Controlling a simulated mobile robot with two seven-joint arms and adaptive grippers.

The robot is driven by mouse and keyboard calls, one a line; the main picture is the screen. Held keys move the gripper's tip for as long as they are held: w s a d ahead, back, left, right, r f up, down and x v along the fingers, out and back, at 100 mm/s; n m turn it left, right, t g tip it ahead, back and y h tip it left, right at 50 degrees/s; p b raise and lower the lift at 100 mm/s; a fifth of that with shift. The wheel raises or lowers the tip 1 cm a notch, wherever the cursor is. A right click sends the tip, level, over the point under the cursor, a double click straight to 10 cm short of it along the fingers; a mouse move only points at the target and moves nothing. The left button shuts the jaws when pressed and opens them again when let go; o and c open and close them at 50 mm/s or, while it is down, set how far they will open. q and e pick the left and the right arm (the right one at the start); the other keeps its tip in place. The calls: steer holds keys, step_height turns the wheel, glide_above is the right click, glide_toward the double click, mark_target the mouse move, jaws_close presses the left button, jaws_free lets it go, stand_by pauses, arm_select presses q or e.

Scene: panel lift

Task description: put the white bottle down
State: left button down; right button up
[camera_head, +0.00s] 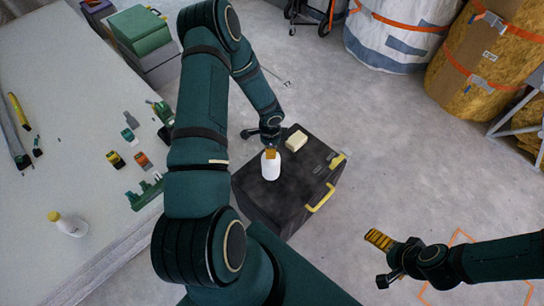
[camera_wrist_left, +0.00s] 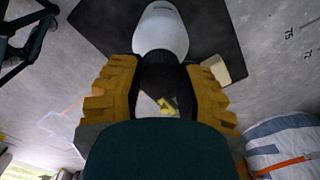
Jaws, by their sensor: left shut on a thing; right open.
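A white bottle (camera_head: 270,168) is upright at the top of the black case (camera_head: 262,205). My left gripper (camera_head: 271,153) is shut on its upper end, which the fingers hide. I cannot tell whether the bottle's base touches the case lid. In the left wrist view the white bottle (camera_wrist_left: 161,32) shows beyond the ribbed orange fingers of my left gripper (camera_wrist_left: 160,85), over the dark lid. My right gripper (camera_head: 380,240) is open and empty, over the floor to the right of the case.
A pale block (camera_head: 296,140) lies on the case beside the bottle; the case has yellow handles. Large bags (camera_head: 400,35) stand at the back.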

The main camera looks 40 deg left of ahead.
mark_target(271, 162)
arm_select(q)
step_height(271, 162, down, 4)
steer(key=shift+f+b, duration=0.1)
steer(key=shift+b, duration=0.4)
steer(key=c, duration=0.6)
jaws_free()
